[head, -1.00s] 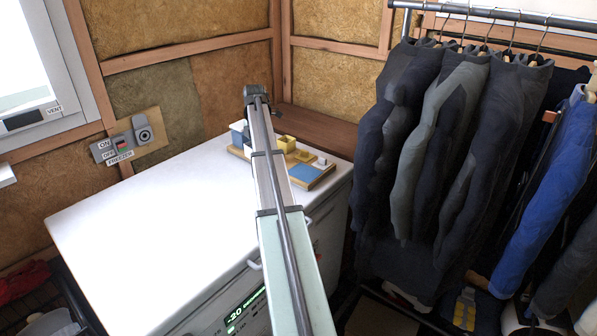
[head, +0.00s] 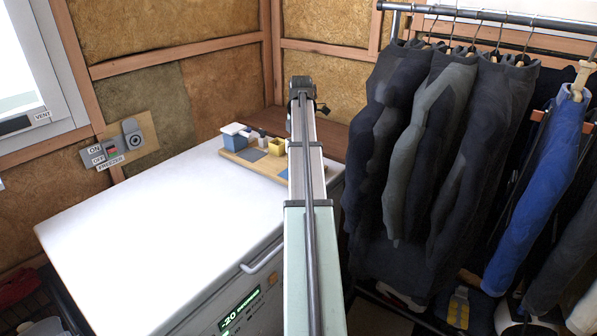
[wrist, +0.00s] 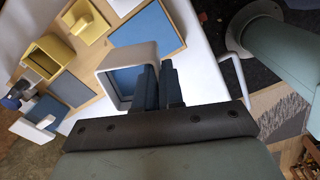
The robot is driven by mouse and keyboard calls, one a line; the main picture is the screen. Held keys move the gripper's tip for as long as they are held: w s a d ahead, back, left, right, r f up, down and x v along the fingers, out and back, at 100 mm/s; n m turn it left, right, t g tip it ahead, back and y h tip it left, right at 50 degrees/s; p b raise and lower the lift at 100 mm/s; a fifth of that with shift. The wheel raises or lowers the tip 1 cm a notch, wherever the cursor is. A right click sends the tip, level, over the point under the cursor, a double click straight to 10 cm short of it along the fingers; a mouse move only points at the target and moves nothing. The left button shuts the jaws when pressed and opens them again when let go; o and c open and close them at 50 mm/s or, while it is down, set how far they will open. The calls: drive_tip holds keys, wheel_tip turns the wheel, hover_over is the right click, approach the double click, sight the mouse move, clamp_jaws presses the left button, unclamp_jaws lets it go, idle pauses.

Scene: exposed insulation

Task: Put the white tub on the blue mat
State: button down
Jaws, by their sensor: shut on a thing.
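The white tub (wrist: 102,80) shows in the wrist view as a square white rim with a blue inside. My gripper (wrist: 155,70) is shut on the tub's right-hand wall, with its dark blue fingers at that wall. The blue mat (wrist: 148,34) is a flat square on the wooden board (wrist: 98,106), just above the tub in the wrist view. The tub appears beside the mat, not over its middle. I cannot tell whether the tub touches the board.
The board also holds a yellow tub (wrist: 80,20), a yellow box (wrist: 45,55), a grey mat (wrist: 71,88) and a blue box with a white lid (head: 235,137). The white freezer top (head: 150,205) is clear at left. Hanging suits (head: 430,140) stand close at right.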

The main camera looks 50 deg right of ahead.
wheel_tip(320, 180, down, 9)
drive_tip(key=shift+r, duration=0.1)
idle(0.4)
drive_tip(key=c, duration=1.3)
unclamp_jaws()
drive_tip(key=shift+o, duration=0.2)
wheel_tip(320, 180, up, 12)
drive_tip(key=shift+o, duration=0.2)
